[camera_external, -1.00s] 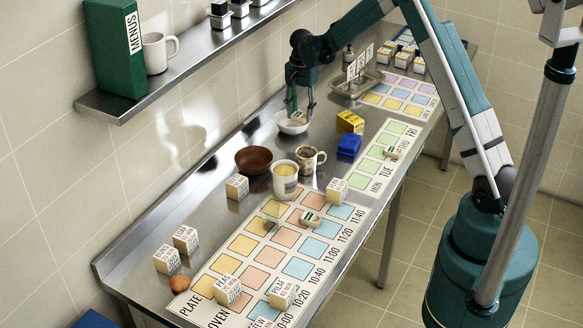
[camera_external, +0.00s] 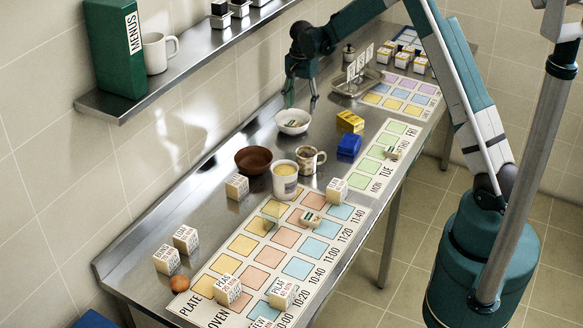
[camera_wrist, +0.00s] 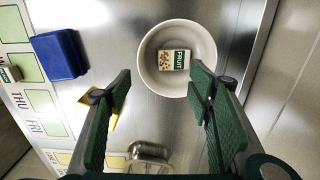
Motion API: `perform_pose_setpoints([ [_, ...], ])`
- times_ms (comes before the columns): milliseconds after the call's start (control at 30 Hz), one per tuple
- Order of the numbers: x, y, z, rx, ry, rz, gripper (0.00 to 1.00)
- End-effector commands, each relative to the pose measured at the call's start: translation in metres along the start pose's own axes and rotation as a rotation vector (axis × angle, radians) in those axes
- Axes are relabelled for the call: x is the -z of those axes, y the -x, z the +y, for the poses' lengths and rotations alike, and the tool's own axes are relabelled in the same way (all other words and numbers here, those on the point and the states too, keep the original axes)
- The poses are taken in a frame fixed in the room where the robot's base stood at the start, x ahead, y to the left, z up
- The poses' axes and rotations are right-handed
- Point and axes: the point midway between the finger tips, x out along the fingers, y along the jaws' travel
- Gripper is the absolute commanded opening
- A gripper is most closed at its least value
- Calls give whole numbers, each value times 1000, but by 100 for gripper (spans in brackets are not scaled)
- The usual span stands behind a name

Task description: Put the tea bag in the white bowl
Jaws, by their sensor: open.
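The white bowl (camera_external: 303,131) stands on the steel counter, and it also shows in the wrist view (camera_wrist: 149,45). The tea bag (camera_wrist: 174,60), a small pale packet with a green label reading FRUIT, lies inside the bowl. It shows only small in the external view (camera_external: 292,123). My gripper (camera_external: 300,98) is open and empty, above and just behind the bowl. In the wrist view, my gripper's fingers (camera_wrist: 160,85) are spread wide, with the bowl's right rim partly behind the right finger. Nothing is between them touching the tea bag.
A blue block (camera_external: 348,145) and yellow box (camera_external: 350,121) stand right of the bowl. A brown bowl (camera_external: 254,160), a filled mug (camera_external: 285,178) and another cup (camera_external: 310,158) stand in front. A metal tray (camera_external: 357,86) lies behind right. Bare counter lies left of the bowl.

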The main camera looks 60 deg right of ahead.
Motion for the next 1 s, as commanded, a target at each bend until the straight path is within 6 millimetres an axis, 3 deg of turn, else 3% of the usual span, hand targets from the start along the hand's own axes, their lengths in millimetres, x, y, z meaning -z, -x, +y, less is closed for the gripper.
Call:
perform_pose_setpoints([
  [400,0,47,0,0,0,0,52],
  [1000,0,53,0,0,0,0,52],
])
